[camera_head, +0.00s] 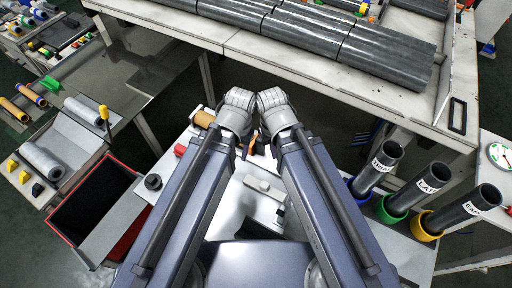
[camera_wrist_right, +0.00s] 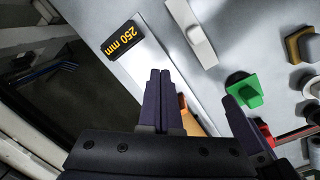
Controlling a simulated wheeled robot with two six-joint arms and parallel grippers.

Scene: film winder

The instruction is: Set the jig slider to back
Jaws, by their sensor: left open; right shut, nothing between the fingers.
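No part can be made out for certain as the jig slider. A pale rail with a black "250 mm" block (camera_wrist_right: 118,42) runs under my right gripper in the right wrist view. A white block (camera_wrist_right: 190,32) and a green block (camera_wrist_right: 243,91) stand on the bench beside it. My right gripper (camera_wrist_right: 160,98) is shut and empty, above the rail. An orange piece (camera_wrist_right: 184,102) shows partly behind its fingers. My left gripper (camera_head: 247,149) is open, over the bench beyond the white block (camera_head: 263,184). My arms hide much of this bench in the head view.
Three dark tubes stand in blue, green and yellow holders (camera_head: 424,228) at the right. A table with long grey rolls (camera_head: 385,55) crosses the back. A red-rimmed bin (camera_head: 68,222) and side tables with film rolls are at the left.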

